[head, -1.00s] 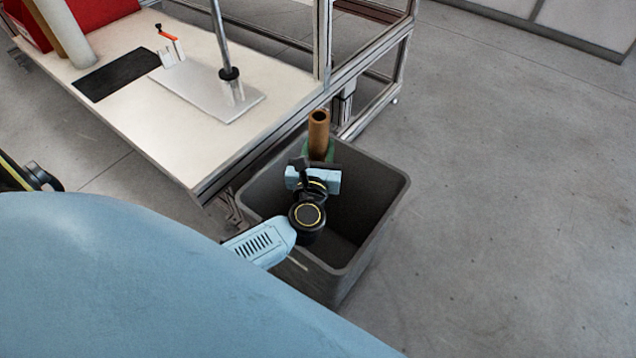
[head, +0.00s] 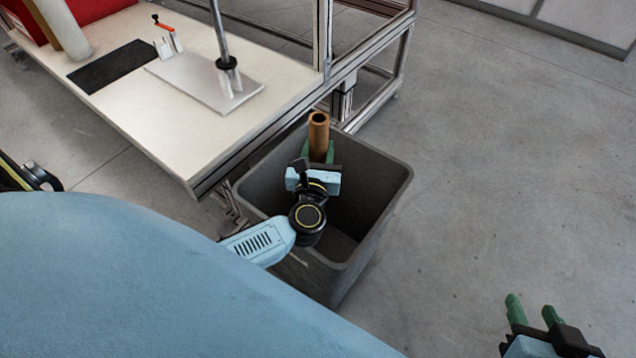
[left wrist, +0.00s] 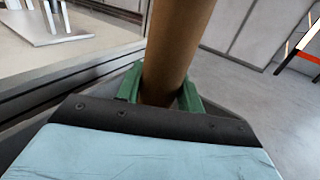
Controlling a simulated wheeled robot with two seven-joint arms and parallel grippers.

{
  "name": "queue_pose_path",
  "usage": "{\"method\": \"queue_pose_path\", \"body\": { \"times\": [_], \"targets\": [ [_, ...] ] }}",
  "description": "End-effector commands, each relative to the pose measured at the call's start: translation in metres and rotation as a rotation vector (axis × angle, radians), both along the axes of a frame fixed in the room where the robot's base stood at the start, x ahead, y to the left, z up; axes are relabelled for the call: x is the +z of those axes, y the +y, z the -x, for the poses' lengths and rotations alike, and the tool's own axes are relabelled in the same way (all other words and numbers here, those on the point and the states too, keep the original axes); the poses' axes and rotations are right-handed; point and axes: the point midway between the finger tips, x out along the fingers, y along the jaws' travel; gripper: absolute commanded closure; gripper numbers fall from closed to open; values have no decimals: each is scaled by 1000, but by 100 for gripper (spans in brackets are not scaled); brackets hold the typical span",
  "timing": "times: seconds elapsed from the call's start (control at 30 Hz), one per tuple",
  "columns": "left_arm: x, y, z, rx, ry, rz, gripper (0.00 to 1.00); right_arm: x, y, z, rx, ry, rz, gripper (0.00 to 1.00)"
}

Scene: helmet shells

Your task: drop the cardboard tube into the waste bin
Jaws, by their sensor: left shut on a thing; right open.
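The brown cardboard tube (head: 319,135) stands about upright in my left gripper (head: 320,155), which is shut on it above the grey waste bin (head: 392,205). In the left wrist view the tube (left wrist: 176,45) rises between the green fingers of my left gripper (left wrist: 160,92). The tube's lower end is hidden behind the gripper. My right gripper (head: 532,308) is open and empty over the floor at the lower right.
A white workbench (head: 150,120) with an aluminium frame stands left of and behind the bin, its corner close to the bin's rim. It carries a black mat (head: 112,69) and a metal plate (head: 200,85). The floor (head: 500,170) to the right is clear.

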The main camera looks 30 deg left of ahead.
Motion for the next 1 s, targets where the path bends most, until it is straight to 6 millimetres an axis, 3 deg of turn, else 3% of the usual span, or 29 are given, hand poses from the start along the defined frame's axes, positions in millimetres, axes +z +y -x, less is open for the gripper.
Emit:
{"method": "queue_pose_path", "body": {
  "times": [0.37,0.4,0.6,1.0],
  "targets": [
    [-1,0,0,0,-1,0,85,5,2,-3,3,-31,-8,59],
    [-1,0,0,0,-1,0,61,4,2,-3,3,-30,-8,59],
    [-1,0,0,0,-1,0,37,4,2,-3,2,-29,-8,59],
    [-1,-4,9,-1,2,1,37,-1,-1,1,-1,14,4,59]
  ]
}}
